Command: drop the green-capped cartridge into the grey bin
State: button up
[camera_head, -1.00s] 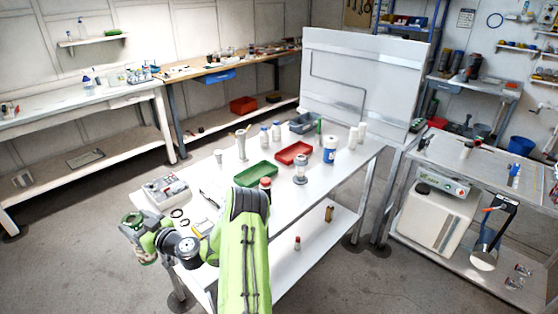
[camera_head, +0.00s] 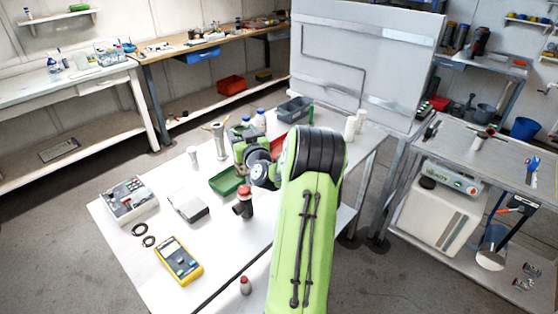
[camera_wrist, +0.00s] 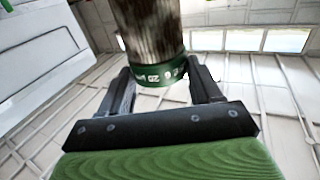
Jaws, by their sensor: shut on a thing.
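In the wrist view my gripper (camera_wrist: 160,78) is shut on the green-capped cartridge (camera_wrist: 150,28). Its green cap with white marks sits between the fingers, and its brownish, streaked body extends out of the top of the picture. In the head view my wrist is over the middle of the white table, and I cannot make out the jaws or the cartridge there. The bin's inside is only partly seen.
White-capped bottles (camera_head: 352,126) stand right of the bin, before an upright panel (camera_head: 365,60). A yellow multimeter (camera_head: 178,261) lies at front left. My arm hides the table's right part.

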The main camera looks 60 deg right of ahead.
notch_tip(320, 180, down, 10)
jog(key=shift+a+r+b, duration=0.1)
jog(key=shift+r+b, duration=0.1)
jog(key=shift+b, duration=1.05)
jog(key=shift+f, duration=0.2)
jog(key=o, duration=1.5)
jog(key=shift+s, duration=0.1)
jog(key=shift+c, duration=0.2)
jog(key=shift+r, duration=0.15)
